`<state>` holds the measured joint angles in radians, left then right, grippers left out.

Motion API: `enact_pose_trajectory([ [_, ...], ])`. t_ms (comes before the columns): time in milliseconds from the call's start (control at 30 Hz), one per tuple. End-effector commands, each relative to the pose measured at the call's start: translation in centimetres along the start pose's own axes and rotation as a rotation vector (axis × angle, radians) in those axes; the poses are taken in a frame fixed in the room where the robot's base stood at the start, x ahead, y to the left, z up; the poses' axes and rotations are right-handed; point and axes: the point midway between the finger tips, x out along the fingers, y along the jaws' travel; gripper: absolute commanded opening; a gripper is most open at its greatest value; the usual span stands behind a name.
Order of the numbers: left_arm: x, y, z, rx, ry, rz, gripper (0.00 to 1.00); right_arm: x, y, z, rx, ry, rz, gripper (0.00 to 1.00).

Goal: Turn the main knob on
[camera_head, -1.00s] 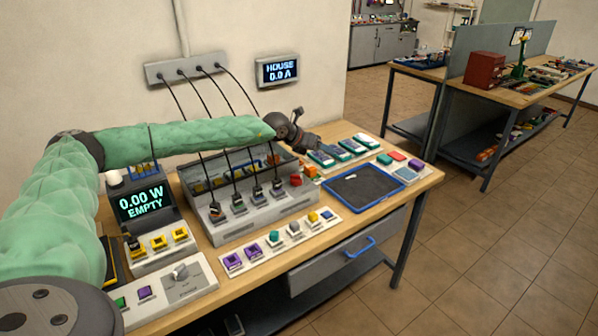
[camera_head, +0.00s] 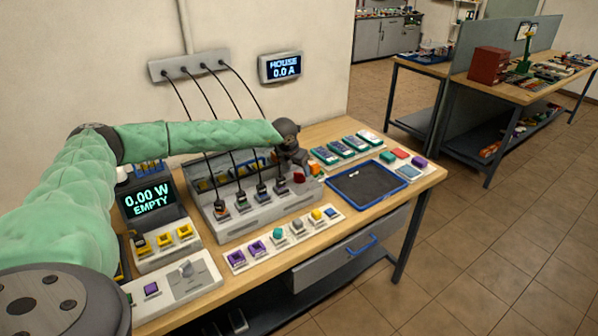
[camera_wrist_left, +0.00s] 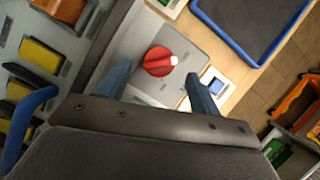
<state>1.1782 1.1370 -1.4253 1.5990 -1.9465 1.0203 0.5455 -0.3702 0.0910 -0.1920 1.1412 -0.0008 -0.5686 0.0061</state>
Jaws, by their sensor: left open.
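The red knob (camera_wrist_left: 158,61) with a white mark sits on a grey panel (camera_wrist_left: 190,48) in the left wrist view, between my open fingers and beyond their tips. In the head view the red knob (camera_head: 299,177) shows just below my left gripper (camera_head: 296,160), at the right end of the grey battery rack (camera_head: 265,211). In the left wrist view my left gripper (camera_wrist_left: 158,82) is open and empty, with one blue-grey finger on each side of the knob. I cannot tell how far the fingertips are from it. My right gripper is not in view.
A blue-rimmed tray (camera_head: 404,186) lies right of the rack. Several green-and-white modules (camera_head: 347,146) stand behind it. A display reads 0.00 W EMPTY (camera_head: 150,201); the wall display (camera_head: 284,67) reads 0.0 A. A grey switch panel (camera_head: 186,279) lies at the front left. Black cables hang to the rack.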

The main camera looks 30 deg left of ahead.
Motion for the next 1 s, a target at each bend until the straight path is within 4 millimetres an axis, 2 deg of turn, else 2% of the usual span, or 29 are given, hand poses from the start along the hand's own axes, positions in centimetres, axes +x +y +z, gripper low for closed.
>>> enact_pose_trajectory([
  [333, 3.2, 0.0, 0.0, 0.000, 0.000, -0.001, 0.64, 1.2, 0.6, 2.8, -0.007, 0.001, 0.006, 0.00],
  [700, 3.8, 0.0, -0.1, 0.001, 0.000, -0.001, 0.64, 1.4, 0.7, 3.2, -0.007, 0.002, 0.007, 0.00],
  [900, 3.8, 0.0, 0.0, 0.000, 0.000, -0.001, 0.25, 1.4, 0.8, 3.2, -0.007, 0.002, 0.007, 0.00],
  [933, 3.8, 0.0, 0.0, 0.000, 0.000, -0.001, 0.20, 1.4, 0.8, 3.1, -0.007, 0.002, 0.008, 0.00],
  [1000, 3.8, 0.0, 0.0, 0.001, 0.000, -0.001, 0.20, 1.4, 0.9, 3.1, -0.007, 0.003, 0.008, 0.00],
])
